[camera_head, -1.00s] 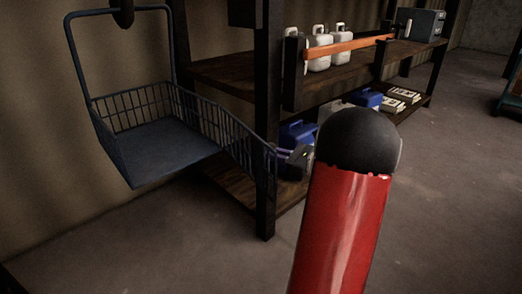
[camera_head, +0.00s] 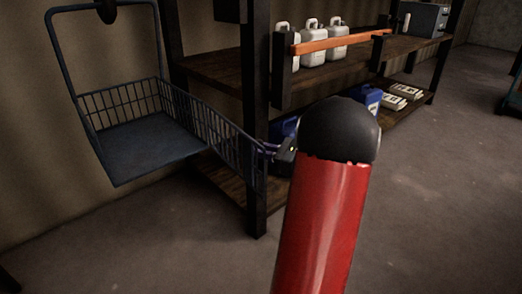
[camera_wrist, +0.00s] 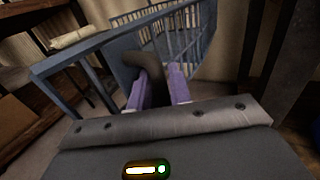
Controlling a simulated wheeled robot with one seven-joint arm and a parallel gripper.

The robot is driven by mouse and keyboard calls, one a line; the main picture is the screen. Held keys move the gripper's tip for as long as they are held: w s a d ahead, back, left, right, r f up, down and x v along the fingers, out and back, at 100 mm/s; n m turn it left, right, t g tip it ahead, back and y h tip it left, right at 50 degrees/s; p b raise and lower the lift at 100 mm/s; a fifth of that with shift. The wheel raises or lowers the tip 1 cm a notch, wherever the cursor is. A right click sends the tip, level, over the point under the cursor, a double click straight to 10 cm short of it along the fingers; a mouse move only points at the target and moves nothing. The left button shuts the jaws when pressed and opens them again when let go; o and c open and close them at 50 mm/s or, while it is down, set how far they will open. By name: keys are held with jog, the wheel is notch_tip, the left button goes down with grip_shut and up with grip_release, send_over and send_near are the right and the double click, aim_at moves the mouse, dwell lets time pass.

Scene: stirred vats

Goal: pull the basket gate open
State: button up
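The blue-grey wire basket (camera_head: 146,146) hangs from a tall frame at the left in the head view. Its barred gate (camera_head: 210,120) stands out at an angle from the basket floor, its free end near the shelf post. My gripper (camera_head: 271,149) is at that free end, partly hidden behind my red arm. In the wrist view, the purple fingers of my gripper (camera_wrist: 160,88) stand a little apart, with a dark curved gate handle (camera_wrist: 146,66) between them. The blue gate (camera_wrist: 95,46) lies just beyond. Finger contact on the far side is hidden.
A dark shelf post (camera_head: 256,130) stands right beside the gate's free end. The wooden shelf (camera_head: 215,70) carries white jugs (camera_head: 312,42) behind an orange bar (camera_head: 325,45), with blue containers (camera_head: 366,98) below. The floor (camera_head: 130,235) in front of the basket is clear.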

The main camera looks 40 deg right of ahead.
jog(key=shift+s, duration=0.1)
jog(key=v, duration=0.7)
jog(key=shift+s+d+b, duration=0.2)
jog(key=shift+s+b, duration=0.1)
jog(key=shift+b, duration=0.05)
jog(key=shift+f, duration=0.1)
